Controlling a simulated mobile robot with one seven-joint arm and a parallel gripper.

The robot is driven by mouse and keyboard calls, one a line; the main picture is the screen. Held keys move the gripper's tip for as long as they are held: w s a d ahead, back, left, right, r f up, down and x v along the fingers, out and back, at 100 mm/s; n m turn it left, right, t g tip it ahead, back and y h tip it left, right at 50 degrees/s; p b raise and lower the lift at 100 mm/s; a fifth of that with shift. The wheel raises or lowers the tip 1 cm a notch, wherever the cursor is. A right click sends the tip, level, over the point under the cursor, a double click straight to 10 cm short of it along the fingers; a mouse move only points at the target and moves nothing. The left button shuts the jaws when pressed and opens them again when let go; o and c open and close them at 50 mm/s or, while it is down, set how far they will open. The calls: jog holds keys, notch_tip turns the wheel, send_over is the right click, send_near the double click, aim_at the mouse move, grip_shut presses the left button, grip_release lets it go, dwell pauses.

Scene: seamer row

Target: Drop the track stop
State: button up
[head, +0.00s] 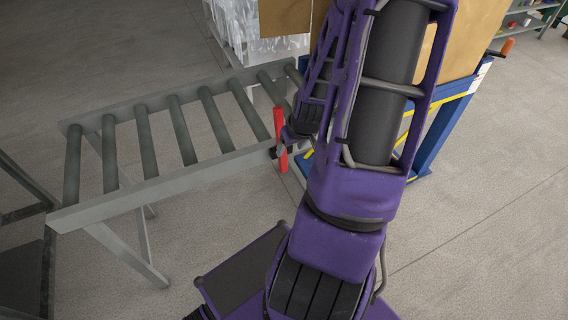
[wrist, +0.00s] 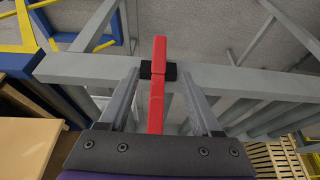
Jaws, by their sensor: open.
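The track stop is a red bar (head: 279,128) that stands upright at the side rail of the roller track, near its right end in the head view. In the wrist view the red bar (wrist: 157,95) runs up between my two fingers, with a black pivot block (wrist: 171,72) on the grey rail (wrist: 95,68). My gripper (wrist: 159,78) is open, with one finger on each side of the bar and gaps visible on both sides. In the head view my gripper (head: 279,150) is small and partly hidden by my purple arm.
The roller track (head: 130,190) stretches to the left on grey legs. Behind it are clear plastic-wrapped goods (head: 245,25). A blue frame (head: 440,125) carrying brown cartons stands right of my arm. In the wrist view a brown board (wrist: 25,148) lies at lower left.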

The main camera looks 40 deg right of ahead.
aim_at(284, 160)
jog(key=b+x, duration=0.2)
jog(key=x, duration=1)
jog(key=shift+w+d+f, duration=0.1)
jog(key=shift+w, duration=0.1)
grip_shut()
dwell(0.9)
